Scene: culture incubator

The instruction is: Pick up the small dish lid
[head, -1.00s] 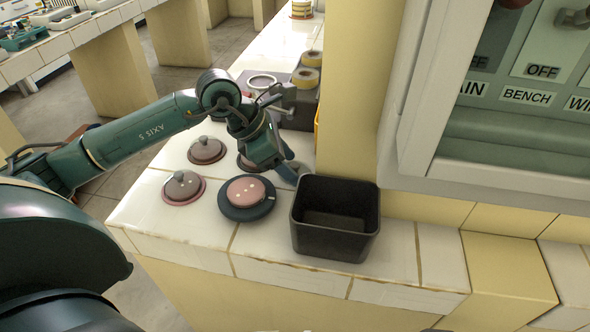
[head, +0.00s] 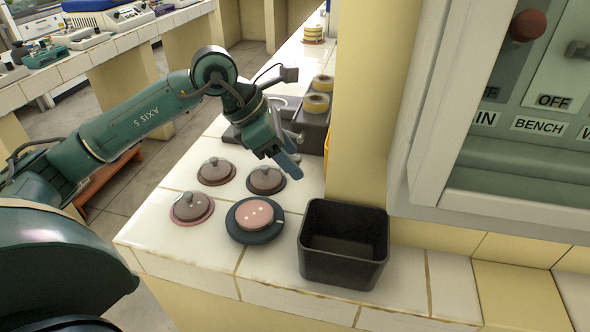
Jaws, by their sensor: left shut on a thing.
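My left gripper (head: 286,163) is above the white tiled counter, behind and to the right of the lidded dishes. It is shut on what seems to be the small dish lid, which the fingers mostly hide. A pink dish (head: 254,213) with white dots and no knobbed lid sits on a dark round stand (head: 243,237). Three dishes with knobbed, see-through lids stand nearby: one at the front left (head: 191,206), one behind it (head: 216,170), one at the right (head: 266,179). My right gripper is not in view.
An open black bin (head: 345,270) stands to the right of the dark stand. A pillar (head: 362,120) and a panel with labelled switches (head: 540,110) rise behind it. Rolls of tape (head: 317,102) sit in a grey holder at the back. The counter's front left edge is bare.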

